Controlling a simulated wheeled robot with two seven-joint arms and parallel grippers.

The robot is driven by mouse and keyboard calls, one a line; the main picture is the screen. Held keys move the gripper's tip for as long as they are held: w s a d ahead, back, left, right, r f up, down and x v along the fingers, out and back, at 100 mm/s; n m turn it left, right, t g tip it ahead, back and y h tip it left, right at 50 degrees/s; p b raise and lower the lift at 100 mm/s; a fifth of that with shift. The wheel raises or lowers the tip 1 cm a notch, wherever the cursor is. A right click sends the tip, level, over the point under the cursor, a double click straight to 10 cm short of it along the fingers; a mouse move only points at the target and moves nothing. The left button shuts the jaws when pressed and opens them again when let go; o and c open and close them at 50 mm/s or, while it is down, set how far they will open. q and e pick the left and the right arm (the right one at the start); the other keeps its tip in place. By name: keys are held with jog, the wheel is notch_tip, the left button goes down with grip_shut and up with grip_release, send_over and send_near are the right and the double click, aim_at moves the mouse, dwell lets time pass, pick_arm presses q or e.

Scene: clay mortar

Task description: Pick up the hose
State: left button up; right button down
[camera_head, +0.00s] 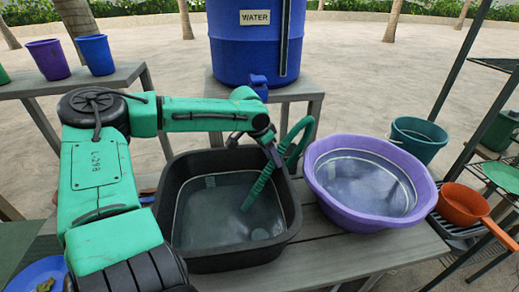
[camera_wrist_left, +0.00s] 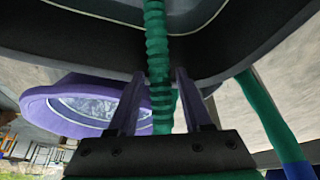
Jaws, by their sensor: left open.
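The green ribbed hose (camera_head: 260,186) loops near the blue barrel's spout and hangs down into the black basin, its lower end inside the basin. In the left wrist view the hose (camera_wrist_left: 157,45) runs between the two fingers of my left gripper (camera_wrist_left: 158,78), which stand apart on either side of it. Whether they touch it cannot be told. In the head view my left gripper (camera_head: 273,155) is at the hose, above the basin's back right rim; its fingers are small there. My right gripper is not in view.
The black basin (camera_head: 180,215) and a purple basin (camera_head: 320,188) stand on a grey table (camera_head: 330,245). A blue barrel (camera_head: 230,50) labelled WATER stands behind. A teal bucket (camera_head: 420,138) and an orange pan (camera_head: 462,204) are at right; two cups stand at back left.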

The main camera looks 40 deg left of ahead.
pick_arm(q)
grip_shut()
jog(key=shift+r, duration=0.1)
notch_tip(320, 180, up, 20)
jog(key=p, duration=0.3)
jog(key=w+d+r+p, duration=0.1)
jog(key=w+r+p, duration=0.5)
jog(key=p, duration=1.1)
jog(key=shift+r, duration=0.95)
